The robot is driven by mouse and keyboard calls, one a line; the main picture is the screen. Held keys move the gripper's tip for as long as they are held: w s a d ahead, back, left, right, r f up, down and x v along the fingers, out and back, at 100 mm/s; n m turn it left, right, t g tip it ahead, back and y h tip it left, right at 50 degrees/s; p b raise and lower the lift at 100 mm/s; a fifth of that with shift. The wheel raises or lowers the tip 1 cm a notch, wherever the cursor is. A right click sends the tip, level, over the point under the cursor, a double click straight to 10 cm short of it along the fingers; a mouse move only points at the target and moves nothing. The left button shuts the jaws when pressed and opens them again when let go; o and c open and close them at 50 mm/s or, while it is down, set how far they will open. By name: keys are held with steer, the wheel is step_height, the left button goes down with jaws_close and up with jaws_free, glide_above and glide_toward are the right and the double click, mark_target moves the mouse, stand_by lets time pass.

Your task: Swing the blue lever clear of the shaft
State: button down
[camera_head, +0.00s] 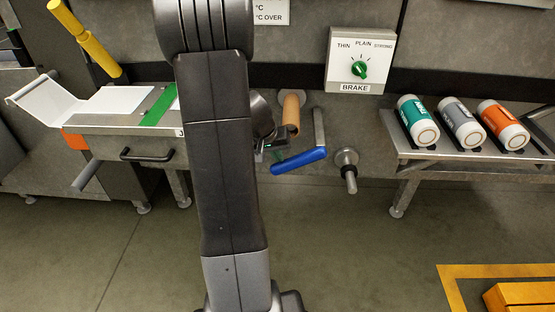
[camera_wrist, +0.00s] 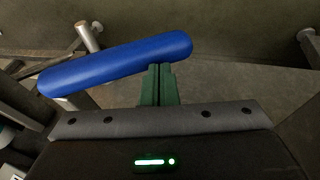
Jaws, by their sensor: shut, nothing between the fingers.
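The blue lever (camera_head: 299,161) is a rounded blue bar at the lower end of a flat grey arm (camera_head: 318,128) on the machine front, tilted up to the right. In the wrist view the blue bar (camera_wrist: 115,62) crosses the upper left. My gripper (camera_head: 277,147) is partly hidden behind my arm in the head view, close to the lever's left part. In the wrist view its green fingers (camera_wrist: 159,70) are shut and empty, with tips at the bar's edge; contact is unclear. A brown cylinder (camera_head: 291,113), possibly the shaft, sticks out just left of the grey arm.
A metal crank stub (camera_head: 348,172) projects right of the lever. The brake box (camera_head: 360,62) with a green knob is above. A rack (camera_head: 430,147) with three rolls stands right. A side table (camera_head: 115,121) with a black handle is left. Floor in front is open.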

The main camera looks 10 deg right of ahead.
mark_target(281, 164)
steer(key=shift+s+d+f+b, duration=0.1)
steer(key=shift+d+f+b, duration=0.1)
steer(key=shift+f+b, duration=0.65)
steer(key=shift+d+f+b, duration=0.15)
steer(key=shift+f+b, duration=0.55)
steer(key=shift+b, duration=0.1)
steer(key=shift+s+d+f+b, duration=0.1)
steer(key=shift+d+f+b, duration=0.25)
steer(key=shift+f+b, duration=0.45)
steer(key=shift+r, duration=0.1)
steer(key=p+v, duration=0.4)
steer(key=v, duration=0.9)
steer(key=shift+r, duration=0.35)
steer(key=shift+s+f, duration=0.1)
steer(key=b+x, duration=0.4)
steer(key=x, duration=1)
steer(key=shift+a, duration=0.1)
steer(key=shift+r, duration=0.25)
steer(key=shift+a, duration=0.1)
